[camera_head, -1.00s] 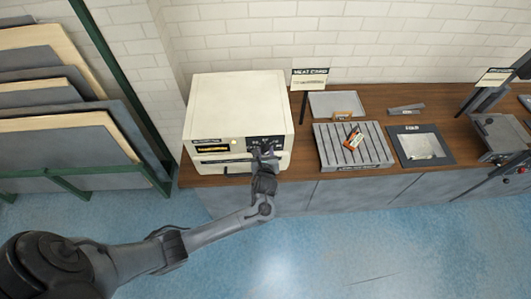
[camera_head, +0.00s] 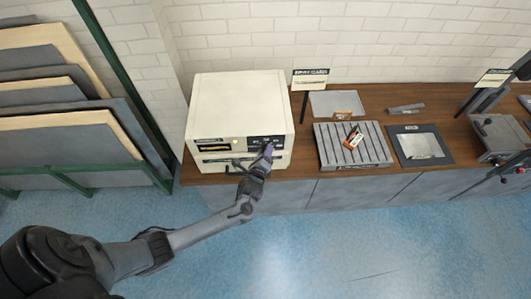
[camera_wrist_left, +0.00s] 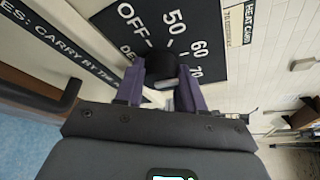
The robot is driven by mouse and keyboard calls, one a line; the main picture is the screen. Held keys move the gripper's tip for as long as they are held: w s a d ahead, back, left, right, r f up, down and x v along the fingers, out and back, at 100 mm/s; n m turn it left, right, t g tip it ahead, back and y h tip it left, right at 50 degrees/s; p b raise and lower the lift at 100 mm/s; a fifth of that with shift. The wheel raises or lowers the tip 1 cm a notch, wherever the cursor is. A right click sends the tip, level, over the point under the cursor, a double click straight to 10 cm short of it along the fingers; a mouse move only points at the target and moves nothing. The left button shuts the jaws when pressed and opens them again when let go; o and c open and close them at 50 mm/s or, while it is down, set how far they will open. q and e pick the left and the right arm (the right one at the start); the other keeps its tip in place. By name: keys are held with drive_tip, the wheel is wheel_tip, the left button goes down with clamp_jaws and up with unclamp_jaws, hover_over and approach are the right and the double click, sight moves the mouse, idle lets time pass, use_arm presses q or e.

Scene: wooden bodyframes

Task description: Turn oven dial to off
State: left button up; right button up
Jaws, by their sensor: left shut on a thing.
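The oven (camera_head: 238,105) is a cream box on the left end of the wooden counter, with a black control panel (camera_head: 280,140) at its front right. My left gripper (camera_head: 266,150) is at that panel. In the left wrist view, its two purple fingers (camera_wrist_left: 160,88) are closed around the black oven dial (camera_wrist_left: 160,68). The panel around it (camera_wrist_left: 205,38) reads OFF, 50, 60 and 70. A pale piece shows between the fingers; which mark the dial points to is unclear.
A dark oven handle (camera_wrist_left: 40,95) lies beside the gripper in the wrist view. Right of the oven are a sign (camera_head: 310,78), a slatted tray (camera_head: 375,155) with a small orange item (camera_head: 353,141), and a dark framed plate (camera_head: 438,160). Boards (camera_head: 60,140) stand in a rack at left.

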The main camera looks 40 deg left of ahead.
use_arm(q)
drive_tip(key=n+t+y+b, duration=0.1)
drive_tip(key=n+b, duration=0.3)
drive_tip(key=n, duration=0.2)
drive_tip(key=n+t+y+b, duration=0.1)
drive_tip(key=n+t+b, duration=0.1)
drive_tip(key=n+b, duration=0.3)
drive_tip(key=f+n+t+y+b, duration=0.1)
drive_tip(key=n+t+y+b, duration=0.1)
drive_tip(key=n+b, duration=0.3)
drive_tip(key=shift+n, duration=1.1)
use_arm(e)
wheel_tip(320, 180, down, 14)
drive_tip(key=shift+f, duration=0.25)
drive_tip(key=shift+d, duration=0.15)
use_arm(q)
drive_tip(key=o, duration=1)
drive_tip(key=shift+o, duration=0.2)
drive_tip(key=shift+s+d+f, duration=0.1)
drive_tip(key=shift+d, duration=0.05)
